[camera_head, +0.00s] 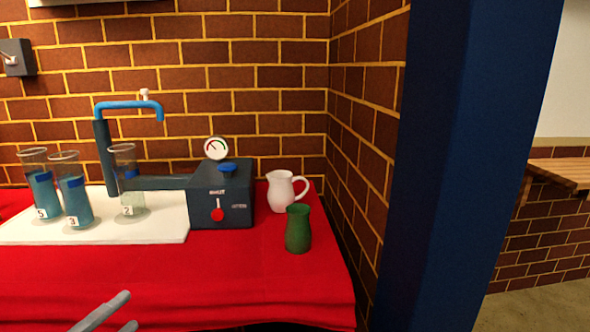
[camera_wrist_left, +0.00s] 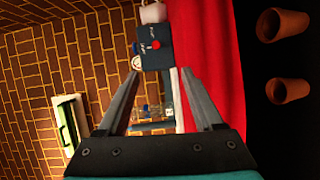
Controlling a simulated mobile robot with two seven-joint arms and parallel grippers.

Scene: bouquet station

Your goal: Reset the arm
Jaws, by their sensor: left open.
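My left gripper (camera_head: 122,312) shows at the bottom left of the head view, in front of the red-covered table. In the left wrist view its two fingers (camera_wrist_left: 163,90) are spread apart with nothing held between them. Beyond the fingers, the dark control box with a red knob (camera_wrist_left: 155,45) shows in that view. It also stands on the table in the head view (camera_head: 237,190). My right gripper is not in either view.
A white board (camera_head: 165,225) holds numbered glasses (camera_head: 75,200) below a blue-topped spout (camera_head: 130,104). A white jug (camera_head: 282,188) and a green vase (camera_head: 298,230) stand right of the box. A blue column (camera_head: 440,170) rises at right. Two terracotta pots (camera_wrist_left: 284,24) show in the wrist view.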

